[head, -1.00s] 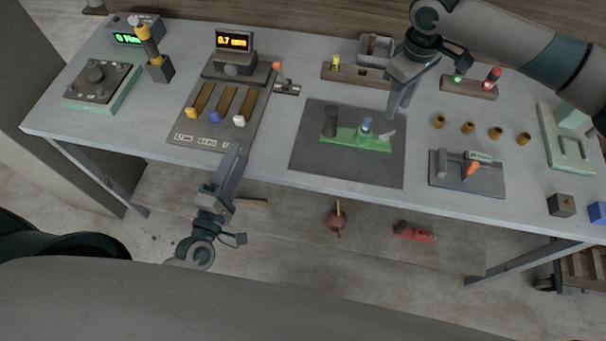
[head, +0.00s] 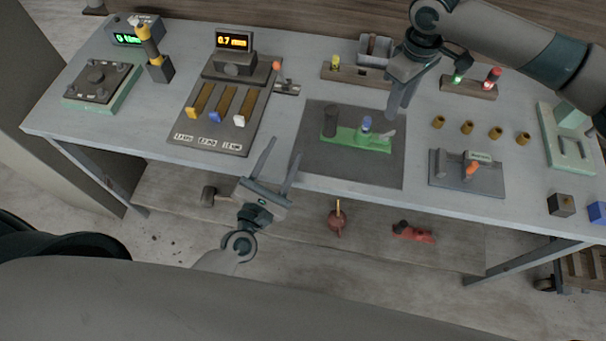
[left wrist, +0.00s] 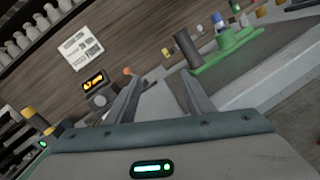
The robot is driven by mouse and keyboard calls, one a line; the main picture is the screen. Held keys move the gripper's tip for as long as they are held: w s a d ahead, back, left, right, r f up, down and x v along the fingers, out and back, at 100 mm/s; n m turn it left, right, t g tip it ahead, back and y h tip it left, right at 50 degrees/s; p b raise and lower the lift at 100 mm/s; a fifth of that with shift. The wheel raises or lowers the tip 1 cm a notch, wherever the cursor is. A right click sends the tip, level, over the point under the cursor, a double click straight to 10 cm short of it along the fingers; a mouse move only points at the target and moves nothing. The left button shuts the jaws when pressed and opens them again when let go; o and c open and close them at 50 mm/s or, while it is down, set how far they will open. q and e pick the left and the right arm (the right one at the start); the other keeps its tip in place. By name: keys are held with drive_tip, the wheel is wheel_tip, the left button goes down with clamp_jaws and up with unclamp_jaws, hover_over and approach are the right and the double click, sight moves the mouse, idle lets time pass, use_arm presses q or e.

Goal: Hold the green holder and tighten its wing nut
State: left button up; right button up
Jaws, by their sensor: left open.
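The green holder (head: 350,139) lies on a dark mat (head: 310,165) at the middle of the bench. It carries a dark upright cylinder at its left end, a small blue upright part (head: 366,124) and a pale grey piece on its right. I cannot tell which part is the wing nut. The holder also shows at upper right in the left wrist view (left wrist: 231,46). My left gripper (head: 283,148) is open and empty at the bench's front edge, left of the holder and apart from it. My right gripper (head: 391,113) hangs just behind the holder's right end; its jaw gap is unclear.
A tool board (head: 220,137) with yellow, blue and white-tipped pieces lies left of the mat. A grey fixture with an orange lever (head: 471,170) stands right of it, with several brass pieces behind. A red object (head: 412,232) lies on the lower shelf.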

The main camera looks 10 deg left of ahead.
sight(328, 129)
use_arm(q)
drive_tip(key=s+d+n, duration=0.1)
drive_tip(key=d, duration=0.1)
drive_tip(key=s+d+n, duration=0.1)
drive_tip(key=d+n, duration=0.1)
drive_tip(key=s+d+f+n+g, duration=0.1)
drive_tip(key=s+d, duration=0.1)
drive_tip(key=shift+h, duration=0.4)
drive_tip(key=shift+w, duration=0.1)
drive_tip(key=shift+w, duration=0.1)
drive_tip(key=x, duration=1.7)
drive_tip(key=shift+w, duration=0.1)
clamp_jaws()
